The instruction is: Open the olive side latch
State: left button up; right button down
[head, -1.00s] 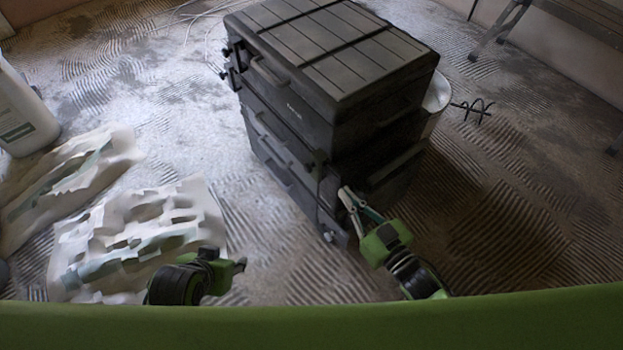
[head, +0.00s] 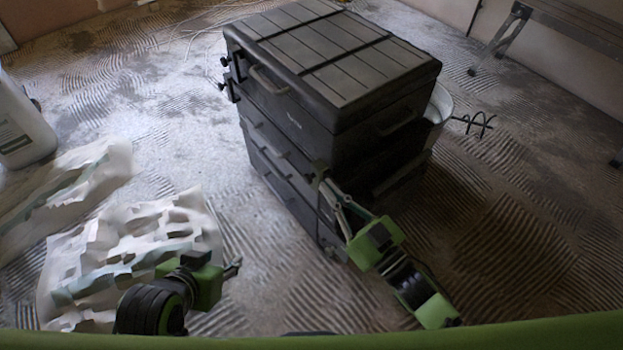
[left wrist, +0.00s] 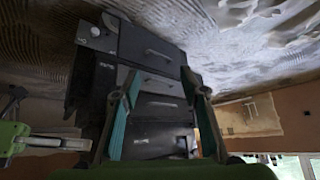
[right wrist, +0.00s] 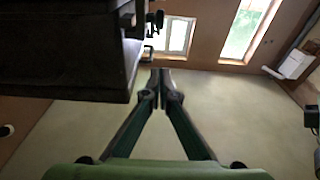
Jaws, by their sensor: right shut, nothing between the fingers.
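A dark stacked toolbox (head: 300,130) stands on the floor in the head view, with a slatted lid. A small dark latch-like part (head: 319,166) sits at its near vertical corner; I cannot make out an olive colour on it. My right gripper (head: 324,184) is shut and empty, its tips close to that corner just below this part; contact cannot be told. In the right wrist view its fingertips (right wrist: 160,76) meet beside the box's dark edge (right wrist: 70,95). My left gripper (head: 236,266) is open and empty, left of the box. The left wrist view shows its spread fingers (left wrist: 162,85) before the drawer fronts (left wrist: 150,50).
White crumpled sheeting (head: 140,245) lies on the floor at left, near a white jug (head: 22,125). A bucket (head: 438,103) with a dark spiral mixer (head: 478,124) stands behind the box. A bench (head: 580,30) is at back right.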

jog(key=b, duration=0.1)
send_over(310, 182)
jog(key=shift+s+a+r, duration=0.1)
jog(key=shift+r, duration=0.35)
jog(key=f, duration=0.1)
jog(key=f+b, duration=0.1)
jog(key=f, duration=0.1)
jog(key=shift+s+d+f+b, duration=0.25)
jog(key=shift+f+b, duration=0.05)
jog(key=shift+b, duration=0.1)
pick_arm(q)
jog(key=w+d+r+t+h, duration=0.1)
jog(key=w+d+r+t, duration=0.1)
jog(key=w+r+t, duration=0.2)
jog(key=w+d+r+t+h, duration=0.1)
jog(key=w+d+r+t, duration=0.1)
jog(key=w+r+t, duration=0.2)
jog(key=shift+w+d+r, duration=0.25)
jog(key=shift+w+r, duration=1.05)
jog(key=shift+r, duration=1.05)
pick_arm(e)
jog(key=shift+f, duration=0.15)
jog(key=shift+s, duration=0.15)
pick_arm(q)
jog(key=shift+a+f, duration=0.1)
jog(key=shift+f, duration=0.1)
pick_arm(e)
jog(key=shift+s+a+f+n, duration=0.1)
jog(key=shift+a+f+n, duration=0.1)
jog(key=shift+n, duration=0.2)
